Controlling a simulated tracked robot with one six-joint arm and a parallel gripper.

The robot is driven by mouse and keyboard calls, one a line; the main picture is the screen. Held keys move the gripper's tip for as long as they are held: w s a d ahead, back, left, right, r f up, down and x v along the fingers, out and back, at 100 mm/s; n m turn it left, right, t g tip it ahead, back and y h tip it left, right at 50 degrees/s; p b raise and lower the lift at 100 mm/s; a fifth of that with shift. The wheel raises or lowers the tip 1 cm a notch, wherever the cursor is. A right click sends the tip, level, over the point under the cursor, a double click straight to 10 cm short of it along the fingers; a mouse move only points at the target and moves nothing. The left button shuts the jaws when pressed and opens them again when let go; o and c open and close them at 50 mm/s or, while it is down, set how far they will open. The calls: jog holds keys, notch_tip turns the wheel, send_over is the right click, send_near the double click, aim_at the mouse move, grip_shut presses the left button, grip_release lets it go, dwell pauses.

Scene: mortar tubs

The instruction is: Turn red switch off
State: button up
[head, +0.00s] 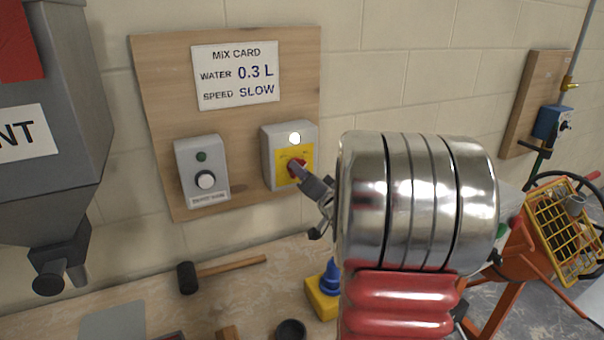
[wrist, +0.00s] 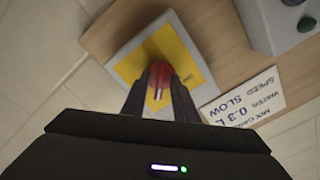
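The red switch (wrist: 162,76) sits on a yellow plate on a grey box (head: 290,155) fixed to the wooden board. A white lamp (head: 294,138) on the same box is lit. My gripper (head: 303,172) reaches in from the right to the switch in the head view and hides part of it. In the wrist view my gripper's (wrist: 160,92) two dark fingers stand on either side of the red handle, close against it. The handle lies between the fingertips. A thin red and pale mark shows along the handle there.
A mix card (head: 236,75) hangs above. A mallet (head: 188,277) and a yellow-and-blue item (head: 324,296) lie on the bench below.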

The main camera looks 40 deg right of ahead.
grip_shut()
jog(key=shift+n, duration=0.4)
jog(key=shift+a+f+n, duration=0.1)
jog(key=shift+n, duration=4.2)
jog(key=shift+a+n, duration=0.1)
jog(key=shift+n, duration=4.2)
jog(key=shift+o, duration=0.4)
grip_release()
